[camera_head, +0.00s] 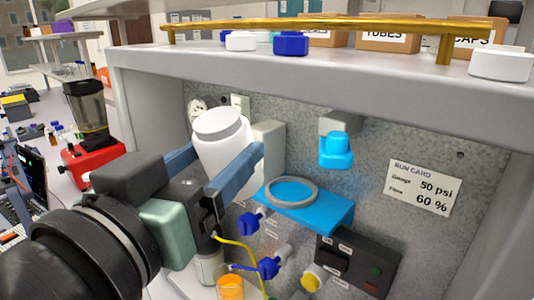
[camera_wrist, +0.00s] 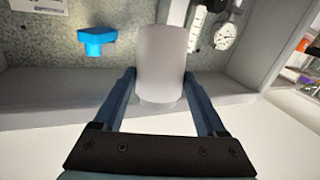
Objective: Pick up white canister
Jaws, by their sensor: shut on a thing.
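The white canister (camera_head: 222,142) is a round white jar, slightly tilted, between the two blue-grey fingers of my gripper (camera_head: 222,170) in the head view. It also shows in the wrist view (camera_wrist: 162,62), upright in the picture between the fingertips of my gripper (camera_wrist: 163,85). The fingers are shut on its sides. The canister is in front of the rig's grey speckled back panel, left of the blue ring holder. Its lower part is partly hidden by the near finger in the head view.
A blue bracket with a grey ring (camera_head: 292,192) is right of the canister, under a blue nozzle (camera_head: 336,150). Blue valves (camera_head: 268,267) and a dark control box (camera_head: 357,263) sit lower. A shelf with a gold rail (camera_head: 330,25) overhangs above. A red blender (camera_head: 92,158) stands left.

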